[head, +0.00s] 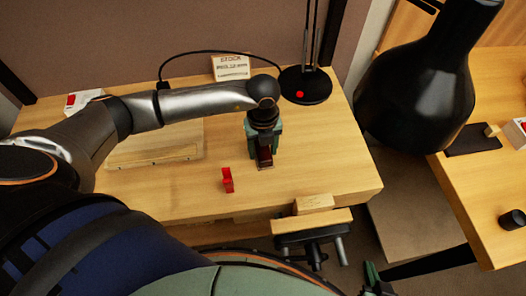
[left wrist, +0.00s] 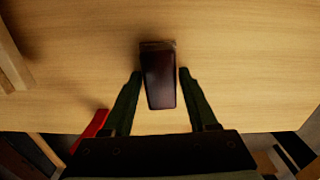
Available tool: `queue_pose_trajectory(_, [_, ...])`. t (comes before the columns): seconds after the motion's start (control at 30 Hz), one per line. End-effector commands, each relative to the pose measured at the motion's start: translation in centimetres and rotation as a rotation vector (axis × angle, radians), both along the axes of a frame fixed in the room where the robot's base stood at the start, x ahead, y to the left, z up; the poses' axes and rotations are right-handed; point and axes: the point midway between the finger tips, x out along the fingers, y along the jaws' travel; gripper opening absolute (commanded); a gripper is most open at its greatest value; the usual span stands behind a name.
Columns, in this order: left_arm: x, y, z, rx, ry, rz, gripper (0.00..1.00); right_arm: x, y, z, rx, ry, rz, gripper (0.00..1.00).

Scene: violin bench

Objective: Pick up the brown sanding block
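The brown sanding block (head: 265,156) is on the wooden bench, under my left gripper (head: 264,148). In the left wrist view the dark brown block (left wrist: 159,80) lies between the two green fingers of the left gripper (left wrist: 160,72). The fingers are open, with a narrow gap showing on each side of the block. In the head view the gripper hides the block's upper part. Part of my right gripper (head: 373,280) shows at the bottom of the head view, and its opening cannot be made out.
A small red object (head: 228,180) stands left of the block. A wooden board (head: 155,150) lies further left, partly under my arm. A lamp base (head: 305,86) and a labelled card (head: 231,67) are behind. A vise (head: 311,225) with a light wood block (head: 314,204) is at the front edge.

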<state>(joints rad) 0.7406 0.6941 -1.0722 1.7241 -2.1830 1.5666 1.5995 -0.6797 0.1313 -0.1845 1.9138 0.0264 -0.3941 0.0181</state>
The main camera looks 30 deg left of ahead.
Motion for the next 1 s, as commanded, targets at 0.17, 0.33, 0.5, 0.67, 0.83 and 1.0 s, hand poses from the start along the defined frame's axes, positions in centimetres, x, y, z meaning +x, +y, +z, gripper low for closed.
queue_pose_trajectory(0.17, [0.02, -0.02, 0.03, 0.000, 0.000, 0.000, 0.37, 0.04, -0.01, 0.02, 0.000, -0.001, 0.000, 0.00])
queue_pose_trajectory(0.33, [0.02, -0.02, 0.04, 0.000, 0.000, 0.000, 0.18, 0.05, -0.01, 0.02, 0.000, -0.001, 0.000, 0.00])
queue_pose_trajectory(0.5, [0.02, -0.02, 0.05, -0.001, -0.001, 0.000, 0.00, 0.06, -0.02, 0.03, 0.000, -0.001, -0.001, 0.00])
queue_pose_trajectory(0.67, [0.03, -0.02, 0.07, -0.001, -0.001, 0.000, 0.00, 0.07, -0.02, 0.04, 0.000, -0.001, -0.001, 0.00])
queue_pose_trajectory(0.83, [0.04, -0.02, 0.10, -0.001, -0.001, 0.000, 0.00, 0.07, -0.02, 0.04, 0.000, -0.001, -0.001, 0.00])
queue_pose_trajectory(1.0, [0.08, 0.00, 0.82, 0.000, -0.001, 0.001, 0.00, 0.08, -0.02, 0.05, 0.000, -0.002, -0.001, 0.00])
